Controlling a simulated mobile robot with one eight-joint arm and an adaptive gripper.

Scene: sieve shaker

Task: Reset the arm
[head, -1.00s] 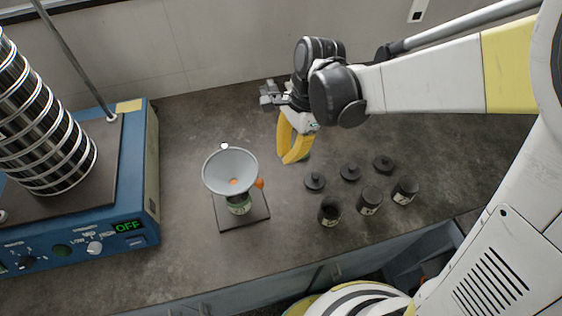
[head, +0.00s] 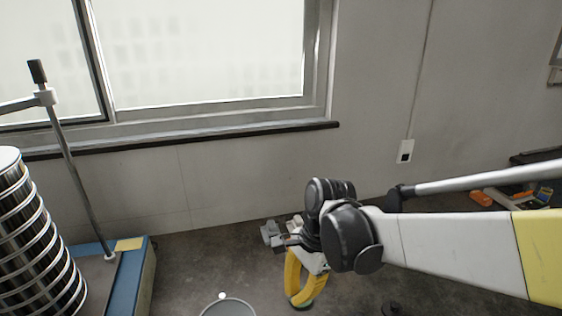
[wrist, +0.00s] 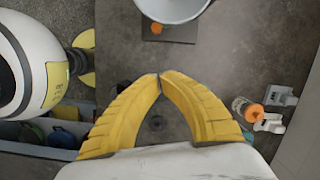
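My gripper (head: 299,303) hangs over the bench at the lower middle of the head view, below the dark wrist joints. In the wrist view its two yellow fingers (wrist: 158,76) meet at the tips, with nothing visible held between them. A small green patch shows at the fingertips in the head view; I cannot tell what it belongs to. My arm reaches in from the right. The rim of a grey funnel (head: 228,308) shows at the bottom edge, left of the gripper. The funnel also shows at the top of the wrist view (wrist: 172,8).
The metal sieve stack (head: 35,255) stands on the blue shaker (head: 143,278) at lower left, beside an upright rod (head: 80,190). A wall with a window and an outlet (head: 404,151) is behind. The wrist view shows an orange-capped jar (wrist: 247,109) and bins (wrist: 35,130) below the bench edge.

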